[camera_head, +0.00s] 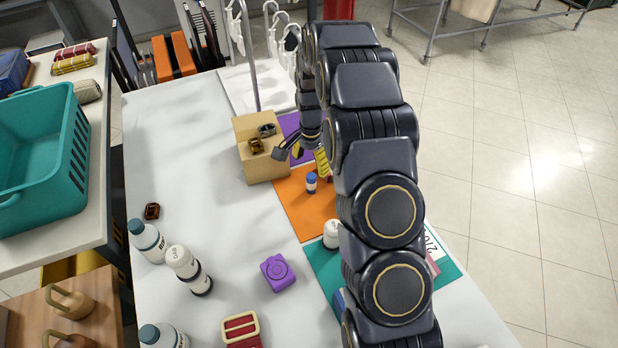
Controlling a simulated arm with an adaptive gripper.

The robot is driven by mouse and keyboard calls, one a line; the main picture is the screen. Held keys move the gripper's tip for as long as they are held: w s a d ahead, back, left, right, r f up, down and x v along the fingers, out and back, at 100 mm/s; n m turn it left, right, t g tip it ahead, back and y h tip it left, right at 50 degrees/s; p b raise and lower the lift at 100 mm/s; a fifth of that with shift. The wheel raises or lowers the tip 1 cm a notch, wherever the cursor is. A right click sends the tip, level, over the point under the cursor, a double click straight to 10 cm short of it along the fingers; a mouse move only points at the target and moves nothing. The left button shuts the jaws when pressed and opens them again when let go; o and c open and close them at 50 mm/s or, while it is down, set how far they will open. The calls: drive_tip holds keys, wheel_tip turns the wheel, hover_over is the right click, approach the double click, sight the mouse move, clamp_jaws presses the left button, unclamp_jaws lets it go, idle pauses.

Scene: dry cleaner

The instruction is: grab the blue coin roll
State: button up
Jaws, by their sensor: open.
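A small blue cylinder with a pale band (311,183) stands upright on the orange mat (292,203); it looks like the blue coin roll, but it is too small to be sure. My gripper (303,160) is open above and behind it, near the edge of the purple mat (304,158). One dark finger reaches left toward the cardboard box; the other side is partly hidden by my arm. I see nothing held between the fingers. A yellow striped piece (322,163) shows beside the gripper; I cannot tell what it is.
A cardboard box (262,168) with small dark and brown items on top stands just left of my gripper. A white bottle (331,234), purple object (278,273) and teal mat (322,262) lie nearer. White bottles (182,262) stand left; the table's middle left is clear.

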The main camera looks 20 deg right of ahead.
sight(311, 183)
drive_tip(key=shift+w+d+f+m, duration=0.2)
drive_tip(key=shift+w+d+f, duration=0.05)
drive_tip(key=shift+f, duration=0.3)
drive_tip(key=shift+w+d+f+m, duration=0.2)
drive_tip(key=shift+d+f, duration=0.05)
drive_tip(key=shift+f, duration=0.7)
wheel_tip(311, 183, down, 7)
drive_tip(key=shift+w+a+r, duration=0.1)
drive_tip(key=shift+w+a, duration=0.05)
drive_tip(key=shift+c, duration=0.4)
clamp_jaws()
